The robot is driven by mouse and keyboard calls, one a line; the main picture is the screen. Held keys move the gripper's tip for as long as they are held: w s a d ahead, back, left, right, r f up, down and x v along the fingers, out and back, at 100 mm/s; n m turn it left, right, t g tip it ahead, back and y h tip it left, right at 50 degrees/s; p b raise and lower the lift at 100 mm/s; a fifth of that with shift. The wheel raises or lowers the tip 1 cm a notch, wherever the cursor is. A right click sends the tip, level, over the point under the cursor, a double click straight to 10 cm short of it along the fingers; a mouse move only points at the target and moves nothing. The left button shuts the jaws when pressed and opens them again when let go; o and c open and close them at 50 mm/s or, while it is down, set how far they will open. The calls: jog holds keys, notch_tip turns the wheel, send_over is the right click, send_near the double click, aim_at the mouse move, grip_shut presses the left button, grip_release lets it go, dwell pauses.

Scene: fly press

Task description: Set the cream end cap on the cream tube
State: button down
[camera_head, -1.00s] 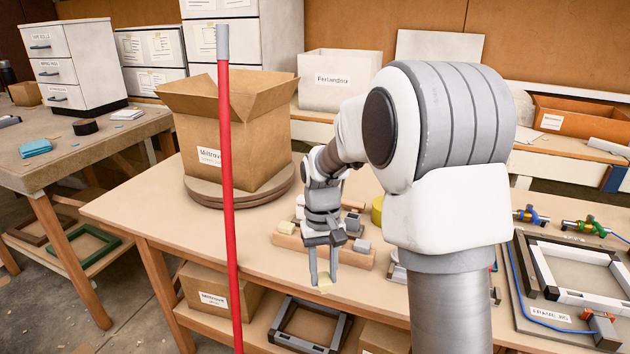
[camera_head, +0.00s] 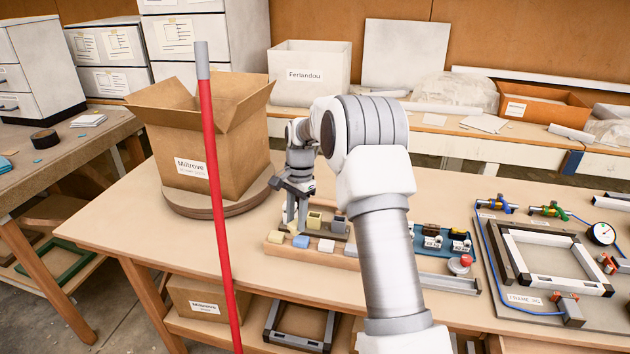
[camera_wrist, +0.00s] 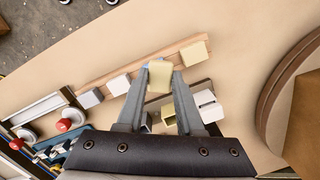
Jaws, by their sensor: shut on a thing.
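My gripper (camera_head: 291,222) is shut on the cream end cap, a small pale yellow block (camera_wrist: 159,76) at its fingertips in the wrist view. The fingers also show there (camera_wrist: 158,92). The cream tube (camera_head: 314,220), a square open-ended piece, stands on the dark base behind the cap rail; it shows between the fingers in the wrist view (camera_wrist: 168,116). The held cap is apart from the tube, nearer the rail in the wrist view. In the head view the cap is hard to make out among the fingertips and the rail.
A wooden rail (camera_head: 313,253) carries another cream-coloured cap (camera_head: 276,237), a blue cap (camera_head: 301,242), a white cap (camera_head: 326,245) and a grey one. A grey tube (camera_head: 340,225) and a white tube (camera_wrist: 206,104) flank the cream tube. A cardboard box (camera_head: 190,150) stands left; a red pole (camera_head: 213,170) is in front.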

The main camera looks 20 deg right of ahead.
jog(key=w+d+f+m+t+p, duration=0.1)
jog(key=w+d+m+p, duration=0.4)
jog(key=w+d+m, duration=0.3)
jog(key=shift+w+f+m, duration=0.15)
jog(key=shift+f+m, duration=0.1)
jog(key=shift+m, duration=1.85)
jog(key=shift+d+f, duration=0.1)
jog(key=shift+f, duration=0.75)
dwell(0.8)
jog(key=shift+c, duration=1.5)
grip_release()
jog(key=shift+r, duration=0.1)
notch_tip(320, 180, up, 7)
jog(key=p, duration=0.4)
